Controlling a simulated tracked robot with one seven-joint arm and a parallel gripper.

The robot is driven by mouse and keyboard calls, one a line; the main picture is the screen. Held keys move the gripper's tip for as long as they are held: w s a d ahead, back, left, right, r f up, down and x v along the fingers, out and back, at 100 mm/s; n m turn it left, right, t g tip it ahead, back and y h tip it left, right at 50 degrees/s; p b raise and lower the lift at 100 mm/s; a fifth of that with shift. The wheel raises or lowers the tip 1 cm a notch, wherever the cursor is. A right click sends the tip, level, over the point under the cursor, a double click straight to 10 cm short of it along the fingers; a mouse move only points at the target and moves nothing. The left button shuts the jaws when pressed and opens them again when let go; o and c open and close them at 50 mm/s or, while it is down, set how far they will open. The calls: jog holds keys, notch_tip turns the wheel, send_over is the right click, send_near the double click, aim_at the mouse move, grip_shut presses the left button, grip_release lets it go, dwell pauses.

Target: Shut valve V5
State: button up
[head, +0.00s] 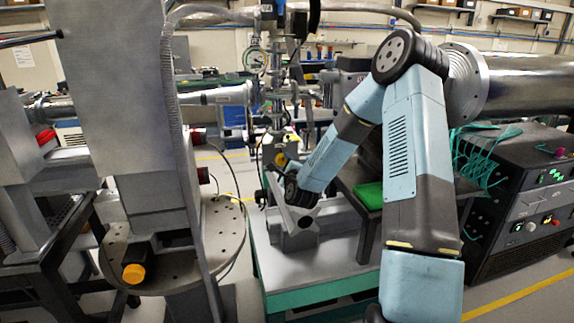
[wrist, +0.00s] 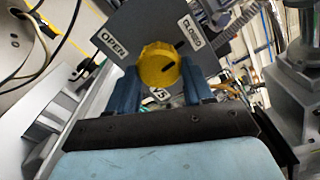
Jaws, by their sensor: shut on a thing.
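The yellow round knob of valve V5 (wrist: 156,60) sits on a grey plate in the wrist view. The plate carries an OPEN label (wrist: 112,42) at the upper left of the knob and a CLOSED label (wrist: 190,31) at its upper right. A V5 label (wrist: 159,93) shows below the knob. Dark marks show on the knob's face and at its upper right edge, toward CLOSED. My gripper (wrist: 160,76) has its two blue fingers on either side of the knob and is shut on it. In the head view the knob and fingertips are too small to make out clearly.
A grey column with a round perforated plate (head: 222,230) stands at the left. A bench (head: 340,255) with metal parts lies below my arm. A dark electronics rack (head: 525,200) with green cables stands at the right. Cables and pipework surround the valve.

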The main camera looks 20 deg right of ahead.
jog(key=shift+s+f+m, duration=0.1)
jog(key=shift+f+m, duration=0.15)
jog(key=shift+m, duration=0.35)
jog(key=shift+a, duration=0.1)
jog(key=o, duration=1)
jog(key=shift+r, duration=0.1)
jog(key=s, duration=1.3)
jog(key=shift+s, duration=0.3)
